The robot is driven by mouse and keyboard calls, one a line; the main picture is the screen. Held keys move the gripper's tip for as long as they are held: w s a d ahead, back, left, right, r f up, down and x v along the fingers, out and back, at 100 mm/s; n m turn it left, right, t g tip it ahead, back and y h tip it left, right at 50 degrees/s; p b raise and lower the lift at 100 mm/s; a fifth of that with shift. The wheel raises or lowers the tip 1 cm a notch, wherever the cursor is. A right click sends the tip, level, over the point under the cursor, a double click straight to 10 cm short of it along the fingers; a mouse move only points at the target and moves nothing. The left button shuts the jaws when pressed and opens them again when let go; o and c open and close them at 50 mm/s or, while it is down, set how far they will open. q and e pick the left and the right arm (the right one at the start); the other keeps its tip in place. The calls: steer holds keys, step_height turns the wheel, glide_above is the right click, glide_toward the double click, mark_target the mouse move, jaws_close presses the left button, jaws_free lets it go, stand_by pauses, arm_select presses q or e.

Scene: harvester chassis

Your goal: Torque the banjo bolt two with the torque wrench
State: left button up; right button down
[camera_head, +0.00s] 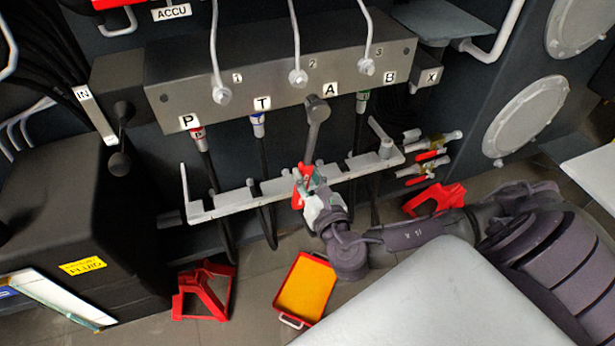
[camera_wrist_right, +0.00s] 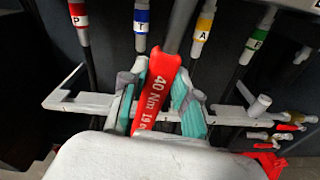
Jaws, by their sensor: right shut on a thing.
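Banjo bolt two (camera_head: 298,76) sits on the front of the grey manifold block (camera_head: 270,82), under the label 2, with a thin pipe rising from it. The torque wrench has a grey head (camera_head: 317,108) and shaft, and a red handle (camera_head: 304,186). My right gripper (camera_head: 311,184) is shut around this handle and holds the wrench nearly upright, head up. In the head view the wrench head lies below and right of bolt two, apart from it, partly over port A. In the right wrist view the handle (camera_wrist_right: 152,92), marked 40 Nm, lies between the fingers (camera_wrist_right: 156,102). My left gripper is not in view.
Banjo bolts one (camera_head: 222,95) and three (camera_head: 366,66) flank bolt two. Hoses labelled P, T, A and B hang below the block behind a pale slotted rail (camera_head: 235,202). A yellow-lined red tray (camera_head: 305,288) and red stands (camera_head: 205,290) are on the floor.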

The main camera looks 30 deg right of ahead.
mark_target(301, 162)
steer(key=shift+d, duration=0.15)
steer(key=shift+r, duration=0.1)
steer(key=x, duration=0.4)
steer(key=shift+w+r+p, duration=0.1)
steer(key=shift+w+p, duration=0.2)
steer(key=shift+w, duration=0.1)
steer(key=shift+s, duration=0.1)
arm_select(q)
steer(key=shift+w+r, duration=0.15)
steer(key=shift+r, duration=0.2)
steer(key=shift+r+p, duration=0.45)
steer(key=shift+p, duration=0.05)
stand_by(0.7)
